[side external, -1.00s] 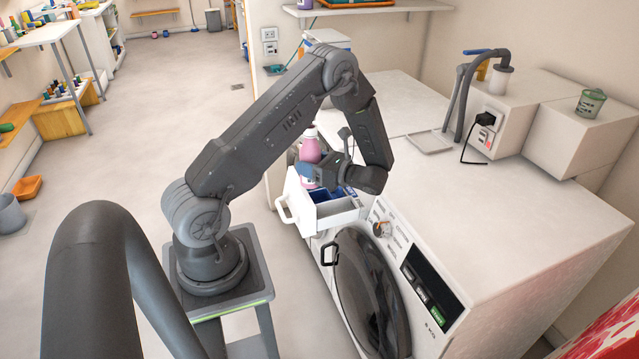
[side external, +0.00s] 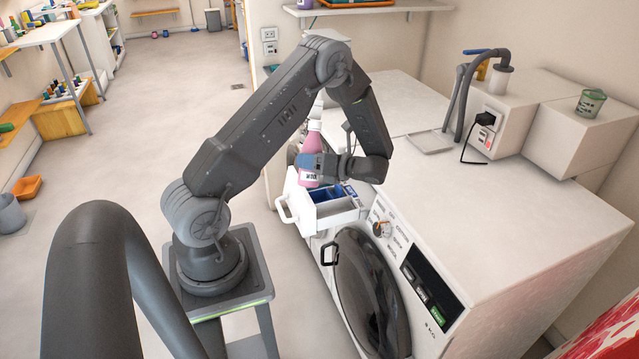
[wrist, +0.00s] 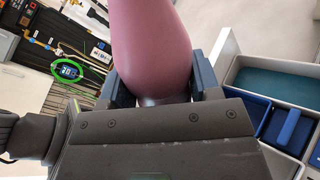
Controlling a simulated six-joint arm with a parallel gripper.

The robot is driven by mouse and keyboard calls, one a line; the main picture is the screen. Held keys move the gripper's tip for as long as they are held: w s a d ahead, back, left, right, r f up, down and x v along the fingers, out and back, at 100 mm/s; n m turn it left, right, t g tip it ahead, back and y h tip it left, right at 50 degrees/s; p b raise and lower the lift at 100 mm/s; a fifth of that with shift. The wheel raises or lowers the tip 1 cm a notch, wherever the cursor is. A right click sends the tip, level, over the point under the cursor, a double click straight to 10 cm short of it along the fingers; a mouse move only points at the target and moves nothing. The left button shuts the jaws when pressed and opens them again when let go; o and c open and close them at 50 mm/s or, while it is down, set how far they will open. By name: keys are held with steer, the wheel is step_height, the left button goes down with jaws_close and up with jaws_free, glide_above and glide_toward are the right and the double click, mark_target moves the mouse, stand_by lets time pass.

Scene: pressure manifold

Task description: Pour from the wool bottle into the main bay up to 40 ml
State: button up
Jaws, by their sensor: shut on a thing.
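The pink bottle (side external: 313,146) has a label with lettering that seems to read wool. My gripper (side external: 316,166) is shut on it and holds it over the left part of the open detergent drawer (side external: 338,208) of the white washing machine. The bottle stands close to upright. In the wrist view the pink bottle (wrist: 151,45) fills the middle, between the fingers of my gripper (wrist: 160,88). The drawer's white wall (wrist: 222,62) is at the right, with blue compartments (wrist: 285,130) inside. I cannot tell from here which compartment is the main bay, nor any liquid level.
The washing machine top (side external: 480,190) is broad and mostly clear, with a shallow grey tray (side external: 430,142) near the back. A tap with a hose and a white box (side external: 505,115) stand behind. The round door (side external: 365,285) is below the drawer.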

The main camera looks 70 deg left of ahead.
mark_target(310, 175)
steer(key=shift+a+f+m, duration=0.1)
steer(key=shift+m, duration=0.5)
steer(key=shift+s+d+f+m+h, duration=0.15)
steer(key=shift+m+h, duration=0.1)
steer(key=shift+m, duration=0.2)
steer(key=shift+d+f+m+h, duration=0.15)
steer(key=shift+m+h, duration=0.1)
steer(key=shift+m, duration=0.2)
steer(key=shift+s+d+f+m+h, duration=0.3)
steer(key=shift+d+f+m+h, duration=0.15)
steer(key=shift+m, duration=0.55)
stand_by(2.2)
steer(key=shift+s+d+f+m+g+h, duration=0.15)
steer(key=shift+f+m+g+h, duration=0.15)
steer(key=shift+f+m, duration=0.4)
stand_by(1.8)
stand_by(0.8)
